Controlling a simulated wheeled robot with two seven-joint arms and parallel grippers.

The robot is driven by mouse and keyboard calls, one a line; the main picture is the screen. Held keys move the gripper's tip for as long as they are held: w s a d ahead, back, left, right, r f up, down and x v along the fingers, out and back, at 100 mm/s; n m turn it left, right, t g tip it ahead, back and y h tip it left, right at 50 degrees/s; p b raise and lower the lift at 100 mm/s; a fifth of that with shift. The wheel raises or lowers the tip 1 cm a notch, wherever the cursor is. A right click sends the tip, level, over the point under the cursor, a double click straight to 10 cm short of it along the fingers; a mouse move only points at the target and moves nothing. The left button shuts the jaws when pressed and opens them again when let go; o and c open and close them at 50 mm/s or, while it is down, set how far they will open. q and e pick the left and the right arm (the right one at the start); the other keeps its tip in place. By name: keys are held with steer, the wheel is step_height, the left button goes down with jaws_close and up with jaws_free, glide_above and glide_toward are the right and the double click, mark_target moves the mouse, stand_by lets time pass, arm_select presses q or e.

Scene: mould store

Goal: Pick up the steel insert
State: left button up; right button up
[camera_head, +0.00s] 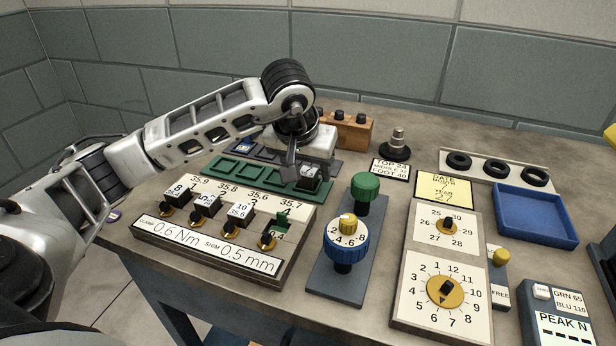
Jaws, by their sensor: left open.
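A small dark steel insert (310,173) with a pale marked face sits at the right end of the green tray (240,171). My left gripper (307,163) comes down over it from behind, with its jaws open. One finger shows just left of the insert; the other is hard to make out. Whether a finger touches the insert cannot be told. Several similar numbered blocks (180,188) stand in the clamp fixture (205,252) in front, each by a dark knob. The fixture's rightmost place shows green and no block. My right gripper is not in view.
A wooden block with dark pegs (350,132) stands behind the gripper. A stepped steel post (397,142) is to its right. A green knob (365,187) and a blue dial (346,243) rise close by at the right. A blue tray (535,216) lies empty.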

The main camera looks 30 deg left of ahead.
mark_target(306, 174)
arm_select(q)
steer(key=shift+f, duration=0.1)
steer(key=shift+c, duration=0.3)
jaws_close()
steer(key=shift+r, duration=0.65)
steer(key=v, duration=0.3)
steer(key=shift+w+a, duration=0.15)
steer(key=shift+w, duration=0.15)
steer(key=s+r+b, duration=0.1)
steer(key=s+r, duration=0.8)
steer(key=s, duration=0.4)
steer(key=shift+s+d, duration=0.25)
steer(key=shift+f, duration=0.1)
